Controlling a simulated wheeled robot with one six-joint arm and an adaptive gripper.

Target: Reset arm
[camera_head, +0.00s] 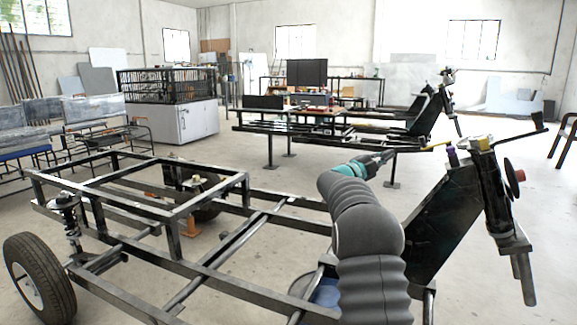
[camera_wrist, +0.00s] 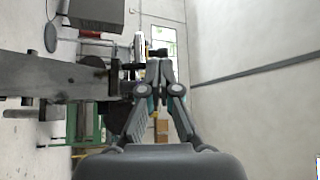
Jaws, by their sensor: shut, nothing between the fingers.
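My arm reaches forward over the right part of a black metal vehicle frame (camera_head: 230,262) in the head view. My gripper (camera_head: 386,155) is at its far end, raised in the air, apart from the frame as far as I can tell. In the wrist view the fingers of my gripper (camera_wrist: 158,66) come together at their tips with nothing held between them. A spring suspension unit (camera_head: 70,222) stands upright at the frame's left side, by a wheel (camera_head: 40,280). Another spring unit (camera_head: 196,186) stands further back on the frame.
The steering column (camera_head: 490,185) and a dark panel (camera_head: 440,222) rise close to the right of my arm. A second frame (camera_head: 300,125) stands behind on supports. A cage on a white cabinet (camera_head: 183,122) is at back left. Open floor (camera_head: 500,290) lies at the right.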

